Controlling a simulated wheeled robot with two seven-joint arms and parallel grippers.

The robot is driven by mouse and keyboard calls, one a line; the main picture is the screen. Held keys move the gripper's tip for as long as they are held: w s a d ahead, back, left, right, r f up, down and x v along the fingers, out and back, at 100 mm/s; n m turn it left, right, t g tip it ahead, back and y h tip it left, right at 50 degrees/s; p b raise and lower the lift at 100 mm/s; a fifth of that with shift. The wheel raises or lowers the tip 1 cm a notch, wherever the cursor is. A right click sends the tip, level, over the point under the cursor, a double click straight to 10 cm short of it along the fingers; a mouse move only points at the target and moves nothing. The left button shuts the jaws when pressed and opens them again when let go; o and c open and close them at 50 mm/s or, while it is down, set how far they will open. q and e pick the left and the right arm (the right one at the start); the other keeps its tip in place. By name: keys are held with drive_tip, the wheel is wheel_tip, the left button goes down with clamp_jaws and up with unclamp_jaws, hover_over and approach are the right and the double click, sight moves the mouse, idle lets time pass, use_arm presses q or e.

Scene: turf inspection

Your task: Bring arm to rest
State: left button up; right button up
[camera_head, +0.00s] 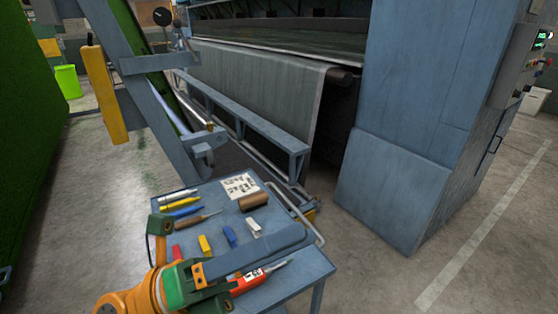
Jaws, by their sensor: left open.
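My left arm comes in from the lower left with an orange link and a green and orange wrist. My left gripper (215,277) is over the near left part of the blue cart top (298,283). It is open, and I see nothing held in it. A red and white tool (262,274) lies close beside it; whether they touch is not clear. My right gripper is not in view.
A big blue machine (405,130) stands behind and right. Floor (500,220) is clear at the right.

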use_arm(q)
drive_tip(key=w+a+f+n+t+y, duration=0.2)
drive_tip(key=w+a+n+t+y, duration=0.6)
drive_tip(key=n, duration=0.5)
drive_tip(key=w+a+f+n+t+y, duration=0.2)
drive_tip(key=w+a+n+t+y, duration=0.15)
drive_tip(key=n+t+y, duration=0.6)
drive_tip(key=a+f+n+g+y, duration=0.35)
drive_tip(key=f+n, duration=0.25)
drive_tip(key=f, duration=0.2)
drive_tip(key=a+f+n+g+y, duration=0.2)
drive_tip(key=a+f+n, duration=0.2)
drive_tip(key=f+n, duration=0.3)
drive_tip(key=s+d+f+n+g, duration=0.25)
drive_tip(key=s+f+g, duration=0.95)
drive_tip(key=s+f, duration=0.65)
wheel_tip(320, 180, down, 24)
drive_tip(key=s+g+b, duration=0.2)
drive_tip(key=b, duration=0.4)
drive_tip(key=s+a+f+g+b, duration=0.1)
drive_tip(key=s+a+f+b, duration=0.2)
drive_tip(key=s+f, duration=0.9)
wheel_tip(320, 180, down, 2)
drive_tip(key=shift+s+f+b, duration=0.15)
drive_tip(key=shift+b, duration=0.35)
